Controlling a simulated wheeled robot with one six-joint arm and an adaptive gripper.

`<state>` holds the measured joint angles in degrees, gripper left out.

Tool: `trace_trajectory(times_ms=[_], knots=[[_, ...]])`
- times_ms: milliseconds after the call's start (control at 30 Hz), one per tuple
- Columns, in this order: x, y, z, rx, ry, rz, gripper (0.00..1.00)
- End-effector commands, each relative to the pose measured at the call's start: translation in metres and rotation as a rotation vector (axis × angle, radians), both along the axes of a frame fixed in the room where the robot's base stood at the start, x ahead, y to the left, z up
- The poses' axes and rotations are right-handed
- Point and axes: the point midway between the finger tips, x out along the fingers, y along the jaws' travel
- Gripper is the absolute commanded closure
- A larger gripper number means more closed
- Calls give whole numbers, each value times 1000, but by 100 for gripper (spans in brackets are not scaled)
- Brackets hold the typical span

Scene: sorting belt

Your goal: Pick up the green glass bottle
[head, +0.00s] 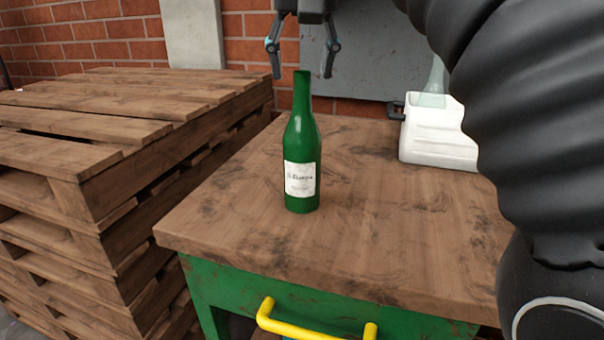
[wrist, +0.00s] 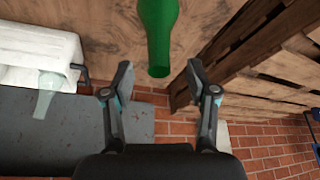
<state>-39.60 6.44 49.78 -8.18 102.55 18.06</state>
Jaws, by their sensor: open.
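The green glass bottle (head: 301,140) stands upright on the wooden table top (head: 390,230), with a white label facing the head camera. My gripper (head: 303,74) is open and empty; in the head view its two fingers point down, one to each side of the bottle's neck top. In the wrist view the bottle (wrist: 157,35) shows at the top middle, its neck end just beyond and between the open fingertips of my gripper (wrist: 160,70). The fingers do not appear to touch the bottle. The bottle's base is cut off in the wrist view.
Stacked wooden pallets (head: 110,130) stand left of the table. A brick wall (head: 100,40) and grey panel (head: 370,60) are behind. The table around the bottle is clear.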

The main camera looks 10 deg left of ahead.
Motion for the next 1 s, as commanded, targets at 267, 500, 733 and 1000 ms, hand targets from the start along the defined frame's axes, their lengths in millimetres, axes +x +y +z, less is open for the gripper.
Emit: trace_trajectory(times_ms=[267, 500, 733, 1000], knots=[[5, 1, -16, -1, 1, 0, 42], [16, 4, -47, -2, 2, 0, 42], [20, 6, -52, 0, -1, 0, 42], [20, 6, -52, 0, 0, 0, 89]])
